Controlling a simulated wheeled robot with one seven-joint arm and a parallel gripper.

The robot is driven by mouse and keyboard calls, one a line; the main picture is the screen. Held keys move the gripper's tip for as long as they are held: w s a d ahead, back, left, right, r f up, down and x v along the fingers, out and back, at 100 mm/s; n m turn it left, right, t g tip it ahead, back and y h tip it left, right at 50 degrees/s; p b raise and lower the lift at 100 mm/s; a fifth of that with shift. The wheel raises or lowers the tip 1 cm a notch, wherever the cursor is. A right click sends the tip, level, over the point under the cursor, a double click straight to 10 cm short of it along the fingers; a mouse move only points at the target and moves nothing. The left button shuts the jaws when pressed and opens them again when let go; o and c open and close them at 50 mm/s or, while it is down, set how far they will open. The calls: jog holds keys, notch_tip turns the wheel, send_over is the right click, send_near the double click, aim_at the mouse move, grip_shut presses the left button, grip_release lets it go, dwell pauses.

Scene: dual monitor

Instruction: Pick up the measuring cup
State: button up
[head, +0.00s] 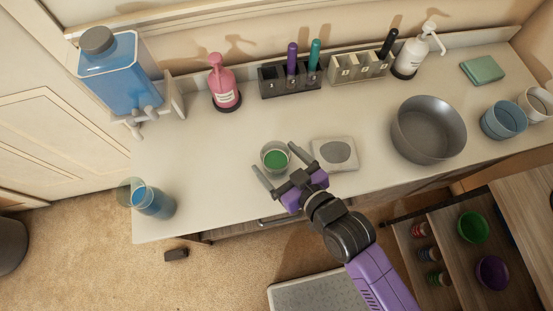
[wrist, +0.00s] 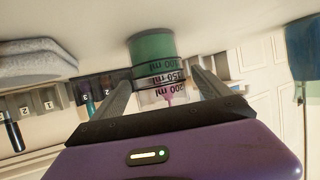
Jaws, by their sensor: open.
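The measuring cup (head: 275,158) is a small clear cup with green inside, upright on the white counter. In the wrist view the measuring cup (wrist: 155,58) appears upside down, with black ml marks on its side. My gripper (head: 278,168) is open, with its two fingers reaching toward the cup from the front. In the wrist view my gripper (wrist: 162,85) shows one finger to each side of the cup. I cannot tell whether either finger touches it.
A grey scale-like pad (head: 335,154) lies just right of the cup. A grey bowl (head: 428,130) stands further right. A pink pump bottle (head: 224,84) and marker racks (head: 290,80) stand behind. A blue cup (head: 152,201) is at the left front edge. Clear counter (head: 205,160) lies left of the cup.

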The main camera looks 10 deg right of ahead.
aim_at(269, 150)
jog(key=shift+r+x, duration=0.15)
jog(key=shift+x, duration=0.8)
jog(key=shift+r+x, duration=0.15)
jog(key=shift+x, duration=0.8)
jog(key=shift+w, duration=0.1)
jog(key=c, duration=1.7)
jog(key=shift+r, duration=0.1)
jog(key=shift+r, duration=0.1)
notch_tip(269, 150, up, 20)
jog(key=p, duration=0.2)
